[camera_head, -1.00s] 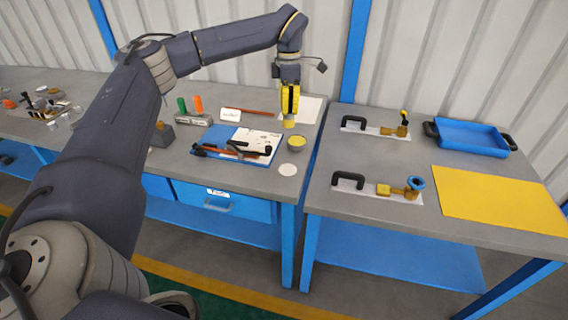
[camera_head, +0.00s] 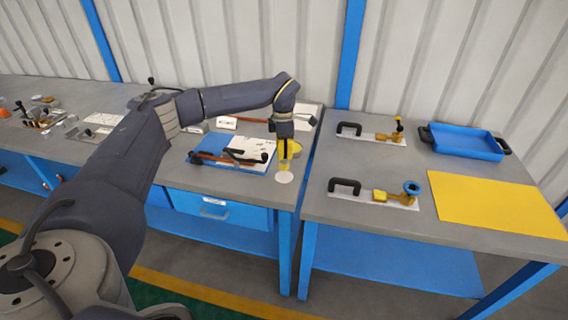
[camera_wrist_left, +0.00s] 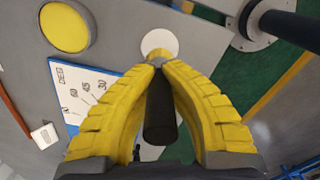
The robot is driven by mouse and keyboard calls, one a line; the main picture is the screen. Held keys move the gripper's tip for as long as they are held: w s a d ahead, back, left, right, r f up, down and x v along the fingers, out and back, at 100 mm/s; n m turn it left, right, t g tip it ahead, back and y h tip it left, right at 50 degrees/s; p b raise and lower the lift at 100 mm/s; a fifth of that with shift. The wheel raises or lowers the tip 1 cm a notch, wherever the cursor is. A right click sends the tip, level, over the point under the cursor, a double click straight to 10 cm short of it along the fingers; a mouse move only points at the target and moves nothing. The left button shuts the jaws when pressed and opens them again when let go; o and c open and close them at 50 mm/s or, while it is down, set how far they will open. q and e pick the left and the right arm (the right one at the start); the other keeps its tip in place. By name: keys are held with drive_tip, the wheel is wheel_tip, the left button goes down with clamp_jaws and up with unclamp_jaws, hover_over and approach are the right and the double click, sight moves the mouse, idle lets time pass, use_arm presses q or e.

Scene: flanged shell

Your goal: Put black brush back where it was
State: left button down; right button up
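My left gripper (camera_head: 284,160) has yellow fingers and points down just above a white round disc (camera_head: 284,177) at the front right corner of the left table. In the left wrist view the gripper (camera_wrist_left: 158,66) is shut on the black brush (camera_wrist_left: 160,112), its dark handle standing between the fingers. The brush's lower end is over or at the white disc (camera_wrist_left: 160,38); I cannot tell whether it touches. A round container with yellow contents (camera_wrist_left: 66,27) is beside the gripper; in the head view it is mostly hidden behind the fingers. My right gripper is not in view.
A blue-and-white board (camera_head: 232,150) with black-and-orange tools lies left of the gripper. A white label card (camera_head: 227,122) stands behind it. Right of a gap, another table holds two valve fixtures, a blue tray (camera_head: 466,141) and a yellow sheet (camera_head: 498,203).

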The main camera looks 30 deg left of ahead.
sight(284, 163)
use_arm(q)
drive_tip(key=shift+f, duration=2.05)
drive_tip(key=shift+f, duration=0.1)
drive_tip(key=c, duration=1.6)
unclamp_jaws()
wheel_tip(284, 163, up, 12)
drive_tip(key=shift+a+r, duration=0.1)
